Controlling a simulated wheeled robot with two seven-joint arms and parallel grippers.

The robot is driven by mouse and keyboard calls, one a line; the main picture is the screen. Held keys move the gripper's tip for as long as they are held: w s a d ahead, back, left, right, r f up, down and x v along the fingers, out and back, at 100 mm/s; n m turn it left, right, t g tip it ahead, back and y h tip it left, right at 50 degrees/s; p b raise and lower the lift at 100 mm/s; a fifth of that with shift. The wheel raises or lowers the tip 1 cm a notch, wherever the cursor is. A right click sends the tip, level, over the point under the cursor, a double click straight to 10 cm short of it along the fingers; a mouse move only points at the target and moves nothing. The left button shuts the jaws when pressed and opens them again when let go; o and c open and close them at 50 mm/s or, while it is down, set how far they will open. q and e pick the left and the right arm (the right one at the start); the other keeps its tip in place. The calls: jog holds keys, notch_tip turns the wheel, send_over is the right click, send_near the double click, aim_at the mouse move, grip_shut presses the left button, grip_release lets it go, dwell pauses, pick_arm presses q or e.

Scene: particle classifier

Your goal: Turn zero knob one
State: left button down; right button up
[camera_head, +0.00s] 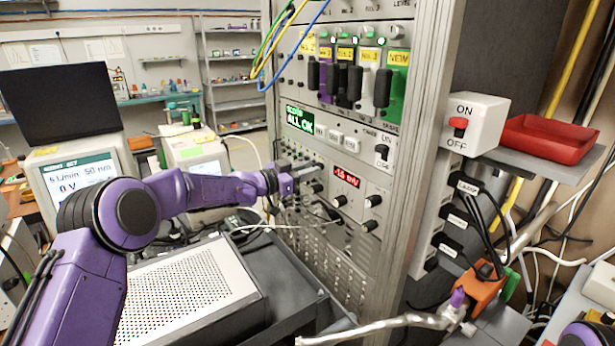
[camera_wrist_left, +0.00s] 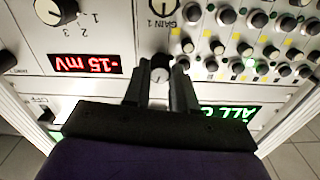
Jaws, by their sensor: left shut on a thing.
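My left gripper (camera_head: 308,170) reaches in from the left to the instrument panel on the rack, and its fingers touch or nearly touch the panel face. In the left wrist view, which is upside down, the left gripper (camera_wrist_left: 160,82) has its two dark fingers on either side of a small dark knob with a pale face (camera_wrist_left: 160,70), and is shut on it. The knob's own label is hidden. A red display (camera_head: 346,176) on the same panel reads about -15 mV; it also shows in the wrist view (camera_wrist_left: 86,64). My right gripper is out of view.
Black knobs (camera_head: 340,201) sit beside the display; a GAIN 1 knob (camera_wrist_left: 160,12) is close to the held one. Several small knobs crowd the adjoining panel. A perforated grey box (camera_head: 190,290) stands below my left arm. Cables (camera_head: 285,40) hang at the rack's top.

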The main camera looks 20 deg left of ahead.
pick_arm(q)
jog(key=m+b, duration=1.1)
jog(key=m, duration=0.1)
jog(key=shift+r+m, duration=0.1)
jog(key=shift+m, duration=0.2)
dwell(0.4)
jog(key=c, duration=0.9)
grip_release()
jog(key=shift+a, duration=0.1)
